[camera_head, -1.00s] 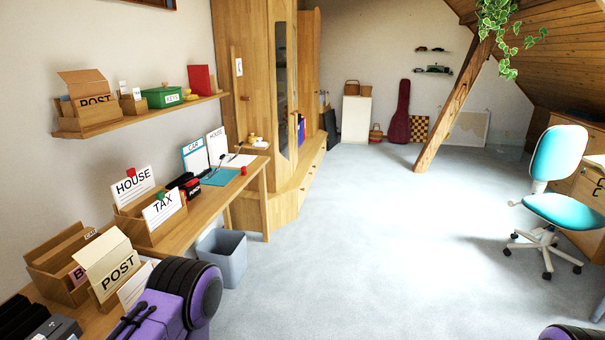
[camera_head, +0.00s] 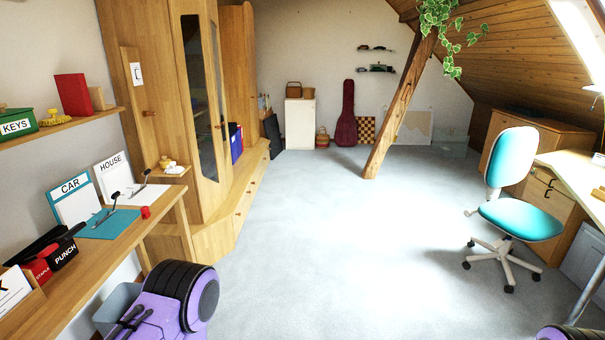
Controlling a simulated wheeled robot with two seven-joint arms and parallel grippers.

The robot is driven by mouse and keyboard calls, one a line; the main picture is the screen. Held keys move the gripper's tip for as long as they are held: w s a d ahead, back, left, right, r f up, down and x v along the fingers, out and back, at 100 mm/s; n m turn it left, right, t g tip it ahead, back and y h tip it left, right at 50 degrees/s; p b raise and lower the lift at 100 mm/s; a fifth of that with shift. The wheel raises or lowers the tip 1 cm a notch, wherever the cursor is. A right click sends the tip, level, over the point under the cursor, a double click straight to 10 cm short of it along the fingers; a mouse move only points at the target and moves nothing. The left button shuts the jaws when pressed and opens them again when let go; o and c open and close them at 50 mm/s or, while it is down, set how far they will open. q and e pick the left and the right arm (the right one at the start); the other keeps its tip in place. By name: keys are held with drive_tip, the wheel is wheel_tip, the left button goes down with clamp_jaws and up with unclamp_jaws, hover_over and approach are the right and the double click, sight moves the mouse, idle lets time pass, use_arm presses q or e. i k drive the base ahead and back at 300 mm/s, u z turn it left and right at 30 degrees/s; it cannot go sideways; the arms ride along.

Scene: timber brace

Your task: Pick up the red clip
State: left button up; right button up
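Purple and black parts of my arms show at the bottom left and at the bottom right corner.
A grey bin (camera_head: 112,308) stands below. A slanted timber post (camera_head: 394,112) and teal chair (camera_head: 516,222) stand right. The middle floor is clear.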

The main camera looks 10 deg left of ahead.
sight(145, 212)
drive_tip(key=i, duration=2.55)
drive_tip(key=u, duration=0.5)
drive_tip(key=i, duration=1.3)
drive_tip(key=u, duration=1.5)
drive_tip(key=i, duration=0.9)
drive_tip(key=u, duration=1)
